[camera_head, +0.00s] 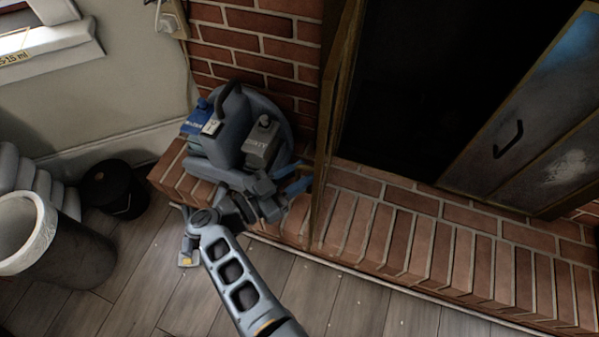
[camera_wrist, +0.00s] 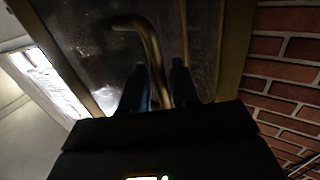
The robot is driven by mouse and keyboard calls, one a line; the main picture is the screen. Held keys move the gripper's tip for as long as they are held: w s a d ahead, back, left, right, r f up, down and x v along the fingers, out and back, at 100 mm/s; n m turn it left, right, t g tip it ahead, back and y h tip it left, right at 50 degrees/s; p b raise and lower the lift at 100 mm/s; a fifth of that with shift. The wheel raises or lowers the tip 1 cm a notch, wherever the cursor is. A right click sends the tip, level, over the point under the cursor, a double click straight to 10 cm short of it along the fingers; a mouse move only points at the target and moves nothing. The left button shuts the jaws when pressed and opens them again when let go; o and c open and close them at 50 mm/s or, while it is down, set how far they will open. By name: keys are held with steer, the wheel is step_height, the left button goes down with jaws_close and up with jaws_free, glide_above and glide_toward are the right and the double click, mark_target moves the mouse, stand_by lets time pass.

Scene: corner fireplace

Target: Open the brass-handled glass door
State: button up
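The glass door (camera_head: 337,105) with a brass frame stands swung out at the left of the fireplace opening, seen nearly edge-on in the head view. In the wrist view its dark, smudged glass (camera_wrist: 90,40) fills the upper middle. The bent brass handle (camera_wrist: 151,42) runs down between my two dark blue fingers. My gripper (camera_head: 298,178) is at the door's left face, and its fingers (camera_wrist: 160,80) close in on both sides of the handle. The finger contact is dark in the wrist view. The handle is hidden in the head view.
The other door (camera_head: 530,135), with a dark handle, is at the right of the dark opening. A raised brick hearth (camera_head: 430,240) runs along the front. A grey bin (camera_head: 60,250) and a black bucket (camera_head: 112,188) stand left.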

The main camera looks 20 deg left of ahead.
steer(key=v, duration=0.7)
steer(key=shift+s, duration=0.2)
steer(key=shift+a, duration=0.15)
